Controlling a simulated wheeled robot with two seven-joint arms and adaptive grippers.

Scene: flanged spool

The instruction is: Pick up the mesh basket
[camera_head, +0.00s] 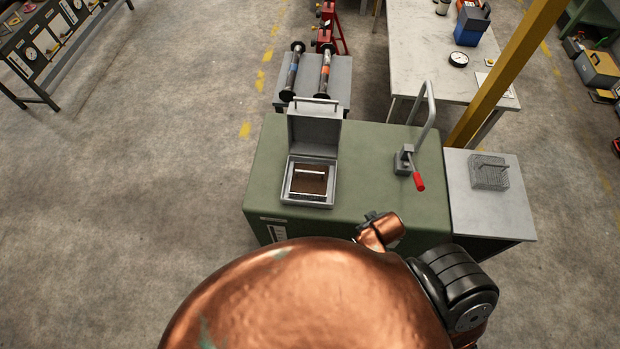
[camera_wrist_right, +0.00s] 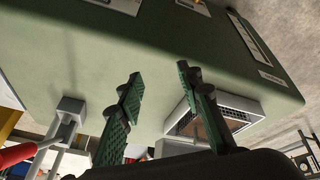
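A grey wire mesh basket (camera_head: 489,173) sits upright on the light grey side table (camera_head: 516,220) at the right of the head view. A second framed tray with a pale bar across it (camera_head: 308,181) sits inside an open-lidded grey box (camera_head: 316,200) on the green cabinet. That box also shows in the right wrist view (camera_wrist_right: 243,112). My right gripper (camera_wrist_right: 158,78) is open and empty above the green cabinet top, its green-padded fingers spread. My left gripper is out of view.
The green cabinet (camera_head: 372,150) carries a lever with a red grip (camera_head: 419,181) and a tall curved bar, between the box and the side table. A yellow post (camera_head: 505,75) rises behind. Spools (camera_head: 292,72) lie on a grey bench at the back.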

